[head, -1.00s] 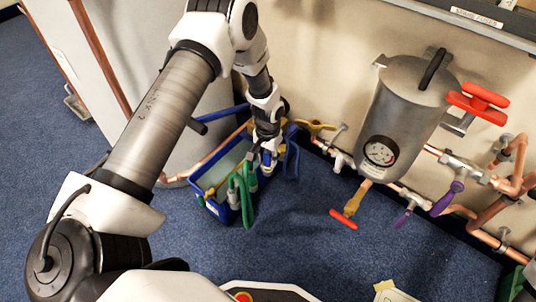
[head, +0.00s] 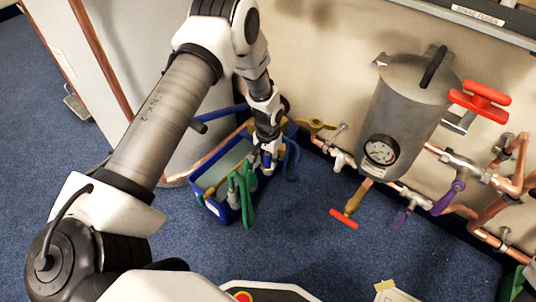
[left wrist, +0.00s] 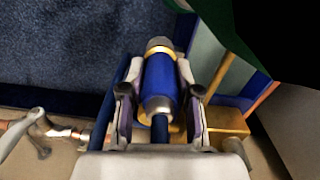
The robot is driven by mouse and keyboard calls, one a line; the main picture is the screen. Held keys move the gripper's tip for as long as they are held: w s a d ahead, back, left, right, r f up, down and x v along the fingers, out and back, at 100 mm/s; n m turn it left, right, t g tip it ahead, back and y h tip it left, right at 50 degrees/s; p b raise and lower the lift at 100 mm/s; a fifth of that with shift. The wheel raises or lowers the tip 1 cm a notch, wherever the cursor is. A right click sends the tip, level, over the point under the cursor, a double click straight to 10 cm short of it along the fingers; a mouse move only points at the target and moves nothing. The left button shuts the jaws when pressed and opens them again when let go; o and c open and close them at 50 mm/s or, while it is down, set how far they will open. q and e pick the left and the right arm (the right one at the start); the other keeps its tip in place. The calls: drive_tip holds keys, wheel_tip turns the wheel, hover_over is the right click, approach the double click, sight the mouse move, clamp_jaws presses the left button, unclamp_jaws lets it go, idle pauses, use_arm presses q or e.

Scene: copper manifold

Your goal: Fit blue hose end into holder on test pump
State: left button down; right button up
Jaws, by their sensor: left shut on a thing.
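The test pump (head: 214,206), an open blue trough, stands on the carpet left of centre in the head view. My left gripper (head: 268,163) is above its right end. In the left wrist view my left gripper (left wrist: 159,90) is shut on the blue hose end (left wrist: 161,84), a blue sleeve with a brass ring and metal tip. The blue hose (head: 292,160) loops down to the right of the gripper. The pump (left wrist: 208,58) shows right of the hose end, apart from it in that view. I cannot make out the holder. My right gripper is out of view.
A green hose (head: 248,196) hangs over the pump's front side. A brass part (head: 316,126) stands behind it. A grey tank with a gauge (head: 400,110) and copper pipes (head: 455,208) line the wall. Carpet (head: 300,235) in front is clear.

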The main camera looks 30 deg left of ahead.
use_arm(q)
drive_tip(key=c, duration=0.7)
unclamp_jaws()
drive_tip(key=shift+c, duration=0.2)
wheel_tip(320, 180, up, 12)
drive_tip(key=shift+f, duration=0.1)
